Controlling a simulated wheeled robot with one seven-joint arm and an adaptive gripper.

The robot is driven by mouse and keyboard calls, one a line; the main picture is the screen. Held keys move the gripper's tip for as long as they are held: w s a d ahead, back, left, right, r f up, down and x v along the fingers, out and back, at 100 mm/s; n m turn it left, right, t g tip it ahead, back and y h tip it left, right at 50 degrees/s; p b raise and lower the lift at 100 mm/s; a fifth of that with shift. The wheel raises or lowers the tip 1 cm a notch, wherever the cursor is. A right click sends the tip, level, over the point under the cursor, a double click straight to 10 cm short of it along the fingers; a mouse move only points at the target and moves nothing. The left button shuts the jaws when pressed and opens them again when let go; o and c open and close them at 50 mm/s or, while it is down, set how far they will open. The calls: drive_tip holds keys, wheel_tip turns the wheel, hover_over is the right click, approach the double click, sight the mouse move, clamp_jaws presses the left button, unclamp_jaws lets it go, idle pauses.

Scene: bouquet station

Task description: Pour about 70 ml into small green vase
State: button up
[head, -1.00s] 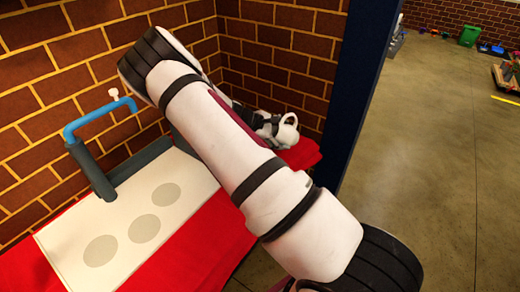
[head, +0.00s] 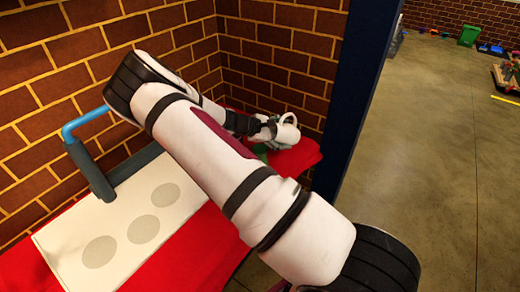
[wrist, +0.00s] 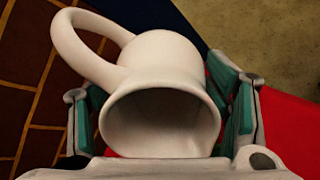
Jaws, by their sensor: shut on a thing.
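My gripper (head: 264,131) is shut on a white jug (head: 287,132) at the back right of the red-covered surface. In the wrist view the jug (wrist: 165,105) sits between my gripper's green-padded fingers (wrist: 160,95). Its wide mouth faces the camera and its looped handle is at upper left. The inside is dark, so I cannot tell how much liquid it holds. A small green patch (head: 262,151) shows just below the jug in the head view. It may be the small green vase, mostly hidden, but I cannot tell. No pouring stream shows.
A white board (head: 125,225) with three grey discs lies on the red cloth (head: 205,262) at left. A blue tap-like pipe (head: 88,122) on a grey bar (head: 92,170) stands behind it. Brick walls close the back; a dark blue post (head: 352,90) stands right of the jug.

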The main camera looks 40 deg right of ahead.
drive_tip(key=shift+h, duration=0.3)
drive_tip(key=shift+w+a+r+g+h+b, duration=0.1)
drive_tip(key=shift+a+r+g+h+b, duration=0.15)
drive_tip(key=shift+r+h+b, duration=0.4)
idle(2.0)
drive_tip(key=shift+a+h+b, duration=0.3)
drive_tip(key=shift+a+h, duration=0.1)
drive_tip(key=shift+h, duration=0.35)
idle(0.4)
